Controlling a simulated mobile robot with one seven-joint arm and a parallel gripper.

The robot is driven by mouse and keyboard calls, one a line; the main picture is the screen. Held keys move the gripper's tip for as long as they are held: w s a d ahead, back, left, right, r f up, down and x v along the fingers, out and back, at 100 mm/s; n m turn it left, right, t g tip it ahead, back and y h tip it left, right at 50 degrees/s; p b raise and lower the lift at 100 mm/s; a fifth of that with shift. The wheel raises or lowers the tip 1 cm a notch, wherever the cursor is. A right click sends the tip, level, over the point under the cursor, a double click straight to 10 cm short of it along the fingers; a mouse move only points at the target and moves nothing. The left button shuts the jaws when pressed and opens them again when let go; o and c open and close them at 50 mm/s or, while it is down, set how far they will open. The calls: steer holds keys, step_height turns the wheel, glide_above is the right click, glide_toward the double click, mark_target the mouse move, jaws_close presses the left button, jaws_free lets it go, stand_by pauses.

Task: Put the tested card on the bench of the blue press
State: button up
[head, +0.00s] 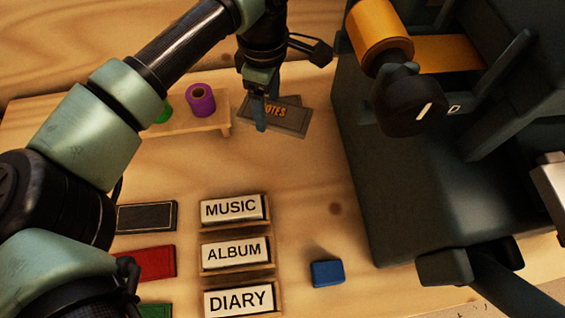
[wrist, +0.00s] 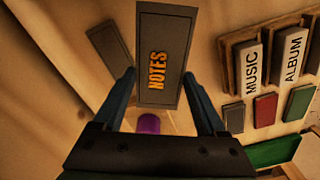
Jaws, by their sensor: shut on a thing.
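My gripper (head: 262,112) is shut on a dark grey card with NOTES in orange letters (head: 272,109). The wrist view shows the card (wrist: 168,30) between the two blue fingers (wrist: 160,88), its lettering facing the camera. The card is near the back of the table, just left of a large dark press (head: 410,190). A second dark grey shape lies beside the card in both views; I cannot tell if it is another card or a shadow. The press carries an orange foil roll (head: 380,30). It looks dark slate; I cannot clearly see blue or a separate bench.
A low wooden rack (head: 190,127) holds a purple roll (head: 201,100) and a partly hidden green roll (head: 164,112). MUSIC (head: 231,209), ALBUM (head: 233,252) and DIARY (head: 238,297) blocks stand in front. Black (head: 147,217) and red (head: 150,262) cards lie left. A small blue block (head: 327,273) sits by the press.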

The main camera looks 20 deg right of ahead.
mark_target(275, 143)
steer(key=shift+d+f+n+b, duration=0.3)
steer(key=shift+d+f+b, duration=0.15)
steer(key=shift+f, duration=0.25)
step_height(275, 143, down, 10)
steer(key=shift+r+b, duration=0.15)
steer(key=shift+b, duration=0.3)
steer(key=o, duration=1.3)
step_height(275, 143, up, 12)
steer(key=shift+r+p, duration=0.1)
steer(key=shift+p, duration=0.45)
